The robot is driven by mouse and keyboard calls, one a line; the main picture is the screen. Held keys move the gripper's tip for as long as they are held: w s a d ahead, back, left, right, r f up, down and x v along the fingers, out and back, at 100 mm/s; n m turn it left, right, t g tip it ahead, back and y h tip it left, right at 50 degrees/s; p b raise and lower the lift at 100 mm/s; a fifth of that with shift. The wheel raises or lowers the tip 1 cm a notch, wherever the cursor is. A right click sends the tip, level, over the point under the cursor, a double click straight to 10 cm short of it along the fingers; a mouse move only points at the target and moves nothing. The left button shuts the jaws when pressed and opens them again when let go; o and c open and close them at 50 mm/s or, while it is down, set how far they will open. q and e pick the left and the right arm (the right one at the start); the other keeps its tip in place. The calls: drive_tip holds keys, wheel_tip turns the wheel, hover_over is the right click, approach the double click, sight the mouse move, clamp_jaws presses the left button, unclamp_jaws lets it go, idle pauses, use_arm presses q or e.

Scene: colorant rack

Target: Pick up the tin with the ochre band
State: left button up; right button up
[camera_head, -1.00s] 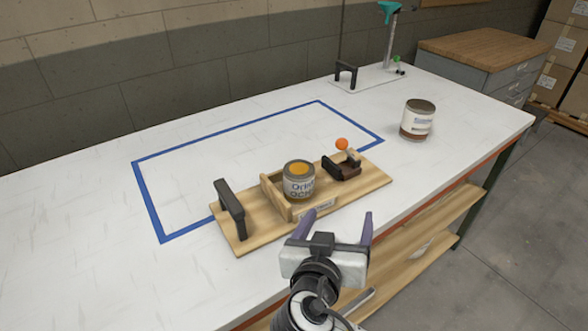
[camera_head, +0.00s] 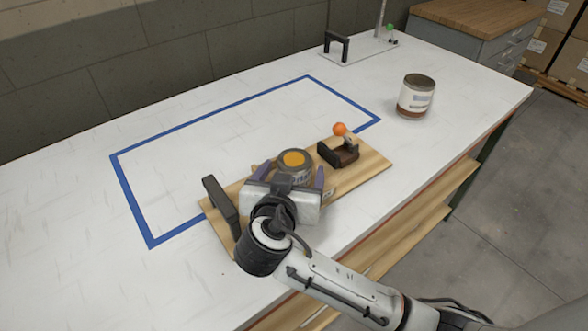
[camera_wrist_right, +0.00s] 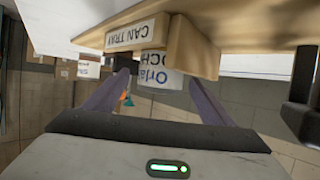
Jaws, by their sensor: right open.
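The tin with the ochre top (camera_head: 295,160) stands upright on a wooden tray board (camera_head: 368,172). Its printed label shows upside down in the right wrist view (camera_wrist_right: 160,72). My right gripper (camera_head: 291,175) is open at the near side of the tin, one finger to each side as seen from the head. In the wrist view its fingers (camera_wrist_right: 155,88) point toward the tin, which shows in the gap between them. Whether they touch it I cannot tell. The gripper body hides the tin's lower part in the head view. My left gripper is not in view.
The board carries a black handle (camera_head: 221,207) at left and a dark clamp (camera_head: 338,152) with an orange ball (camera_head: 339,129) at right. A tin with a red-brown band (camera_head: 415,98) stands farther right. The blue-outlined area (camera_head: 152,240) behind the board is largely clear.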

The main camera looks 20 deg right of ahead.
drive_tip(key=x, duration=0.3)
drive_tip(key=shift+w+f, duration=0.1)
drive_tip(key=c, duration=1.2)
drive_tip(key=shift+c, duration=0.2)
